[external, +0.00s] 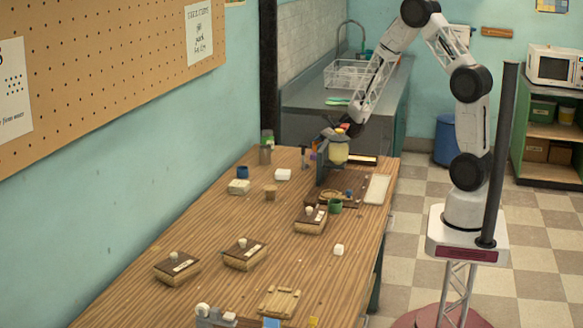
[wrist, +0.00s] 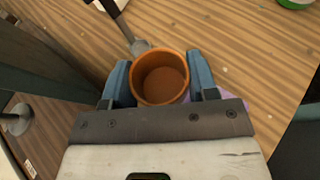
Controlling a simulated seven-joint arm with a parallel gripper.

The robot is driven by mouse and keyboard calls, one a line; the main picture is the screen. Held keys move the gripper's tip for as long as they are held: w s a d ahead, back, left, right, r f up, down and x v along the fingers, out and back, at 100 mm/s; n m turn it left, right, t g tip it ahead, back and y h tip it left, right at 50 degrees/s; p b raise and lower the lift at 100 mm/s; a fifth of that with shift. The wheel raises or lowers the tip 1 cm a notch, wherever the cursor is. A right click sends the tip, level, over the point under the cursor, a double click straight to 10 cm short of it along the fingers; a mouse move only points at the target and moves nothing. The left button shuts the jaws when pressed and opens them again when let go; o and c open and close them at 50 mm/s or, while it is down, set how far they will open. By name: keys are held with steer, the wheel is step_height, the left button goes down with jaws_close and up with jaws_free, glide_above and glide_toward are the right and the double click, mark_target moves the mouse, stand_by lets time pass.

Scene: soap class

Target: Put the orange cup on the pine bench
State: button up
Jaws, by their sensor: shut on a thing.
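The orange cup (wrist: 160,82) sits between the two blue fingers of my gripper (wrist: 160,74) in the wrist view. The fingers are shut on its sides, and I look down into its open, empty-looking inside. In the external view my gripper (external: 339,130) is above the far end of the wooden table, by a pale yellow rounded thing, and the cup cannot be made out clearly there. A small light wooden piece with slats (external: 279,302), which looks like the pine bench, lies at the near end of the table, far from my gripper.
The wooden table (external: 215,235) holds several dark-topped boxes (external: 245,254), a green cup (external: 335,206), a dark blue cup (external: 243,172), a tan cup (external: 270,192) and white blocks (external: 339,250). A dark upright thing (external: 322,165) stands by my gripper. Bare tabletop lies between the boxes and the light wooden piece.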

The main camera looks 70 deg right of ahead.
steer(key=shift+r, duration=0.15)
